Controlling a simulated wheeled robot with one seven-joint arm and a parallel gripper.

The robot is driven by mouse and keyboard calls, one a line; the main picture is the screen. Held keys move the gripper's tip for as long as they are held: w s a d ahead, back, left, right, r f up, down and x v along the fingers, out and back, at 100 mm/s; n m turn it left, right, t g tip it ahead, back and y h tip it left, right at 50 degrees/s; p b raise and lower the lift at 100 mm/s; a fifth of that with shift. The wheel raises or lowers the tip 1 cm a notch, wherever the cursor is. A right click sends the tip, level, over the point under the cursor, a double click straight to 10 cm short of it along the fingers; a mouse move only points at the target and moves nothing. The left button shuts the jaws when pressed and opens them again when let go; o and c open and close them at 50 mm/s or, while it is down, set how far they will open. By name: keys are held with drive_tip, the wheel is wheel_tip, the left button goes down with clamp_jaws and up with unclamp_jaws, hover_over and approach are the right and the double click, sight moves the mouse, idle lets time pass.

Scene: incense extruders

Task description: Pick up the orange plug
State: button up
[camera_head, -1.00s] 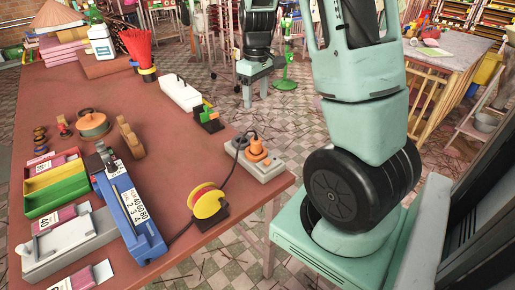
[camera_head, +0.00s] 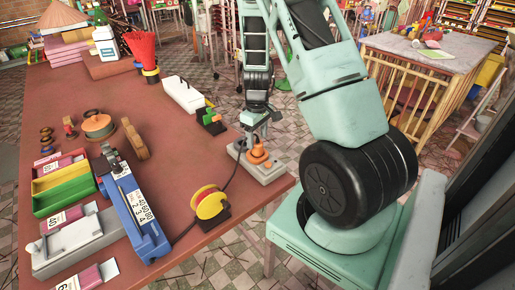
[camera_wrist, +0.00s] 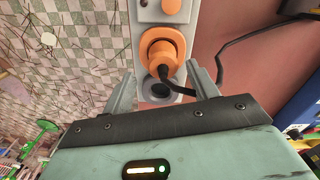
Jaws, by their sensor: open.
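The orange plug (camera_head: 257,153) sits upright in a grey and white socket strip (camera_head: 264,172) near the right edge of the brown table. A dark cable runs from it. In the wrist view, the orange plug (camera_wrist: 161,52) stands in the strip (camera_wrist: 145,22), its black cable bending toward the lower right. My gripper (camera_wrist: 164,84) is open, and the plug shows just beyond and between the finger ends. In the head view my gripper (camera_head: 258,128) is close above the plug, small and partly blended with the arm. The fingers hold nothing.
A blue device (camera_head: 134,214) lies farther left. The tiled floor is open beyond the table's right edge.

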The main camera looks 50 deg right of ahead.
sight(256, 141)
drive_tip(key=f, duration=0.4)
drive_tip(key=shift+s+a+p, duration=0.1)
drive_tip(key=shift+a+p, duration=0.15)
drive_tip(key=shift+p, duration=0.15)
drive_tip(key=shift+c, duration=0.3)
drive_tip(key=c, duration=1)
drive_tip(key=shift+r, duration=0.1)
